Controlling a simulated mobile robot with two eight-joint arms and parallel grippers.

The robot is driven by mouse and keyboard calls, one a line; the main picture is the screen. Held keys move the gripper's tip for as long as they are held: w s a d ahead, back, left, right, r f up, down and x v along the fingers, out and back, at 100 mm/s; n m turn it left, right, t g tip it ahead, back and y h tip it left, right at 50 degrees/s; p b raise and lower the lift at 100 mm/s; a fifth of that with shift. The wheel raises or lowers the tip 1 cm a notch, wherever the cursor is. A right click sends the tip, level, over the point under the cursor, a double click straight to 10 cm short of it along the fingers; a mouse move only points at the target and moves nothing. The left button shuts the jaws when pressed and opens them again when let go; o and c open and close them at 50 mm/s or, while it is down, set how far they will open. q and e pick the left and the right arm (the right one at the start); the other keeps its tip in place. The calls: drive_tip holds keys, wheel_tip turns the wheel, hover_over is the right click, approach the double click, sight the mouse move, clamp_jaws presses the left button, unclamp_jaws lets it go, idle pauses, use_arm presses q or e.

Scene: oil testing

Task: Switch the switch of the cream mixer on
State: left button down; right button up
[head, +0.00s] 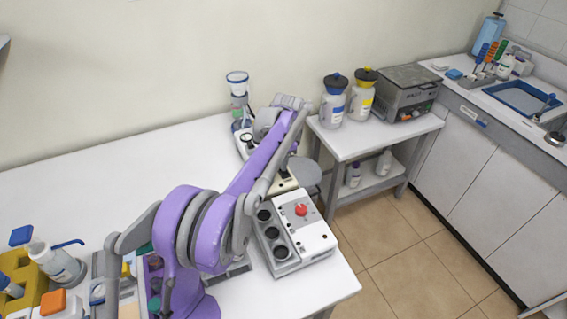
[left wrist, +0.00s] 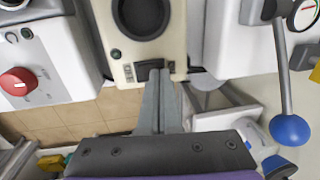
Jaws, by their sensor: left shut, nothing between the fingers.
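The cream mixer (left wrist: 138,55) is at the top middle of the left wrist view, with a dark round cup on top. Its black switch (left wrist: 150,69) sits at the edge facing my left gripper. In the head view, only part of the cream body (head: 285,182) shows behind my purple arm. My left gripper (left wrist: 162,72) is shut and empty, with its fingertips right at the switch. I cannot tell whether they touch it or which way the switch is set. My right gripper is not in view.
A white box with a red knob (head: 301,210) stands close in front of the mixer. A lever with a blue ball (left wrist: 290,128) is to the right in the left wrist view. A side table (head: 345,147) with bottles stands beyond. The white table is clear at the back left.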

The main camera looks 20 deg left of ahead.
use_arm(q)
drive_tip(key=shift+f, duration=0.2)
drive_tip(key=shift+d, duration=0.1)
idle(0.4)
drive_tip(key=shift+s+d, duration=0.25)
drive_tip(key=shift+s, duration=0.05)
drive_tip(key=shift+s+d+r, duration=0.15)
drive_tip(key=shift+s+d, duration=0.1)
drive_tip(key=shift+w, duration=0.1)
